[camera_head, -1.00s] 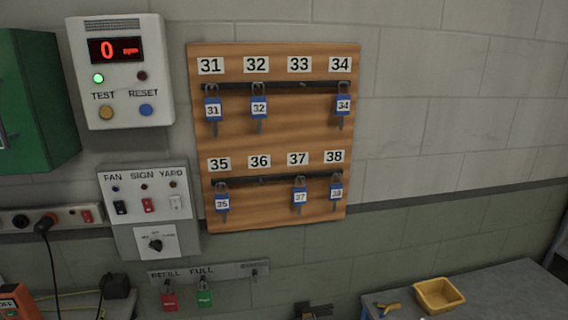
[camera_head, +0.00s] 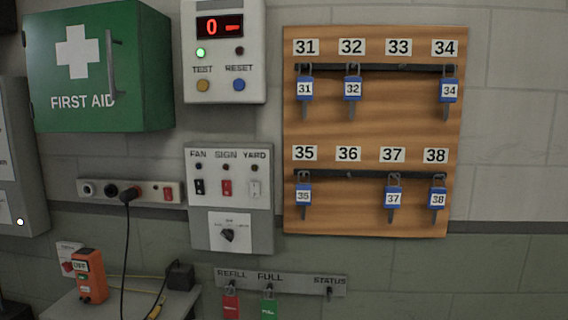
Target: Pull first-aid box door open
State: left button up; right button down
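The green first-aid box (camera_head: 60,117) hangs on the wall at the upper left in the head view. Its front door carries a white cross (camera_head: 77,52) and the words FIRST AID. A dark vertical handle (camera_head: 111,58) stands near the door's right edge. The door looks shut. Neither of my grippers is in view.
Right of the box are a detector panel (camera_head: 224,91), a switch panel (camera_head: 205,164) and a wooden key board (camera_head: 372,128). A socket strip (camera_head: 144,190) runs below the box. An orange device (camera_head: 92,277) stands on a small table. A grey cabinet (camera_head: 12,140) is at the left edge.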

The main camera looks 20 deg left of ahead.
aim_at(84, 63)
jog(key=u, duration=1.75)
